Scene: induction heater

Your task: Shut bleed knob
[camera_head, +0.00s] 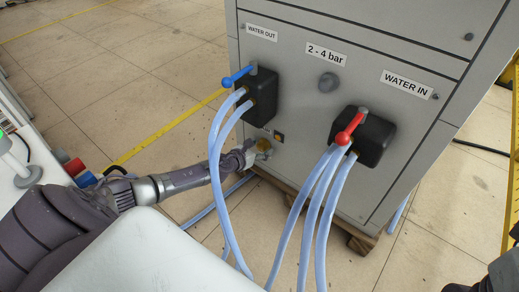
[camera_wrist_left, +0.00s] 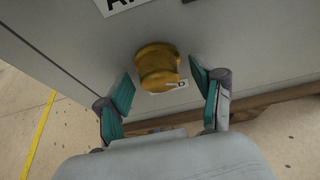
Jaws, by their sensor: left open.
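The bleed knob is a brass-coloured round knob (camera_wrist_left: 157,66) on the grey cabinet's lower front in the left wrist view. It also shows small in the head view (camera_head: 264,146), at the low left of the panel. My left gripper (camera_wrist_left: 163,98) is open, with one teal-padded finger to each side of the knob and visible gaps between. The fingertips are near the knob and do not appear to touch it. In the head view my left gripper (camera_head: 250,152) is at the cabinet face, partly behind blue hoses.
The cabinet (camera_head: 300,150) carries a blue-handled valve (camera_head: 238,76) and a red-handled valve (camera_head: 350,128). Light blue hoses (camera_head: 222,170) hang in front, close to my left forearm. The cabinet stands on a wooden pallet (camera_head: 355,238). Open tiled floor lies to the left.

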